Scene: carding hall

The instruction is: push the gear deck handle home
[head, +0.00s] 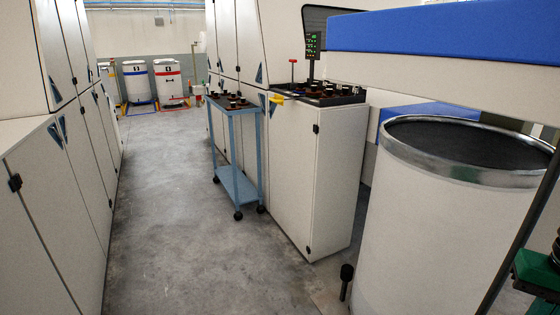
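A dark gear deck (350,98) with several dark round parts lies on top of a white cabinet (315,170), right of the picture's middle. A yellow handle (278,98) sticks out at the deck's left end. I cannot tell from here which of the two is the gear deck handle, or how far either is pushed in. My gripper is not in view.
A blue wheeled trolley (237,185) with small dark parts on top stands left of the cabinet. A large white can (430,235) fills the right foreground. White machine panels (60,190) line the left. Grey aisle floor (175,230) is clear between; drums (170,82) stand far back.

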